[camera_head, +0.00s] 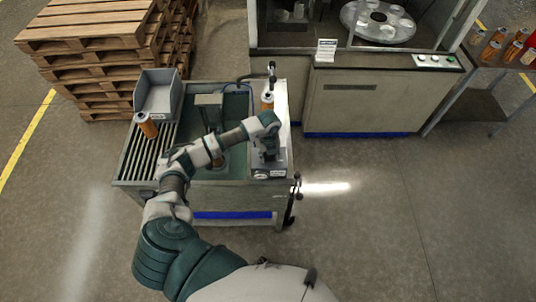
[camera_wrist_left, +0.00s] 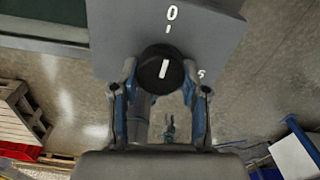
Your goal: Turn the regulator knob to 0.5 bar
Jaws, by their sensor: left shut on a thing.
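The regulator knob (camera_wrist_left: 157,72) is a round black knob with a white pointer line, on a grey housing (camera_wrist_left: 215,40). A white 0 with a tick stands above it, and a partly hidden 5 is at its right. The pointer line is nearly upright, towards the 0 side. My left gripper (camera_wrist_left: 160,80) is shut on the knob, one finger on each side. In the head view my left gripper (camera_head: 268,152) is over the right end of the bench, behind a gauge (camera_head: 263,173); the knob is hidden there. My right gripper is not in view.
The bench (camera_head: 140,170) carries a slatted rack, a sink, a grey bin (camera_head: 158,100) and orange cartridges, one (camera_head: 147,126) by the bin and one (camera_head: 267,102) behind my gripper. Pallets (camera_head: 85,30) stand at the back left. A cabinet (camera_head: 380,95) stands behind. Floor at right is clear.

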